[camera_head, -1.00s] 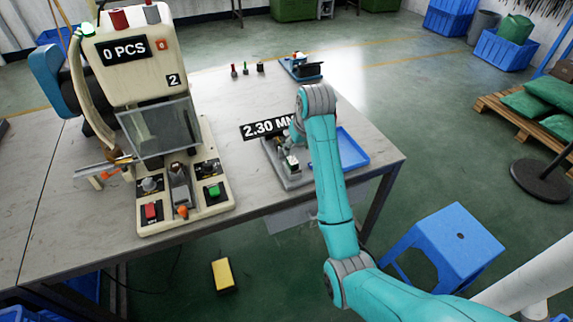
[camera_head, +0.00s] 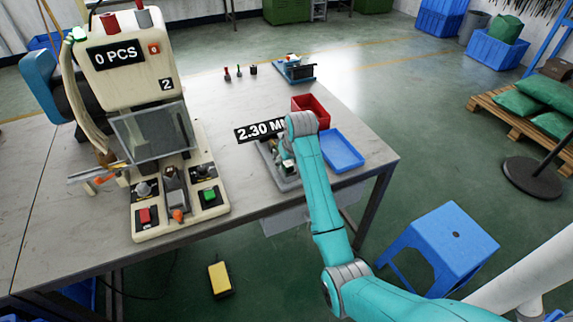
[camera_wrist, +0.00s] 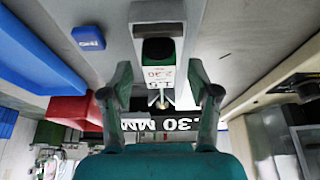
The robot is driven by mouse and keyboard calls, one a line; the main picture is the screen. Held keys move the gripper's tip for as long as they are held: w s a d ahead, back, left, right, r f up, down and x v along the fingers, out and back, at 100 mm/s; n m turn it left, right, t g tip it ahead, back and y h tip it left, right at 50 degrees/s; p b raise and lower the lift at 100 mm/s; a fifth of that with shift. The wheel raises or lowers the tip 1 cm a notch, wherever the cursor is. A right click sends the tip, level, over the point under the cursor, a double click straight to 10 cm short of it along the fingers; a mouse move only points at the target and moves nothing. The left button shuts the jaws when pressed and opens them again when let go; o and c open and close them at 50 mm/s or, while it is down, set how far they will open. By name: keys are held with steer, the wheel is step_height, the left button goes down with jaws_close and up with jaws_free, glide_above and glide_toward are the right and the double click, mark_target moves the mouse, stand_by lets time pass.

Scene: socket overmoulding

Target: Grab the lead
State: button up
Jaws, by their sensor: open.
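My gripper (camera_wrist: 165,78) is open in the wrist view, one finger on each side of a gauge-like device (camera_wrist: 160,48) with a dark green part and a white label. A small shiny, pronged piece (camera_wrist: 161,99) shows between the fingers; I cannot tell whether it is the lead or part of the device. No finger clearly touches it. In the head view the gripper is mostly hidden behind my arm, at the grey fixture (camera_head: 289,184) beside the "2.30 MM" readout (camera_head: 258,130). I cannot clearly pick out a lead there.
The moulding machine (camera_head: 133,60), with a "0 PCS" sign, stands at the left of the table (camera_head: 230,110). A red bin (camera_head: 316,106) and blue tray (camera_head: 343,150) lie right of the fixture. Several small items stand farther back. A blue stool (camera_head: 440,240) is on the floor.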

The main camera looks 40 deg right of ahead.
jaws_close()
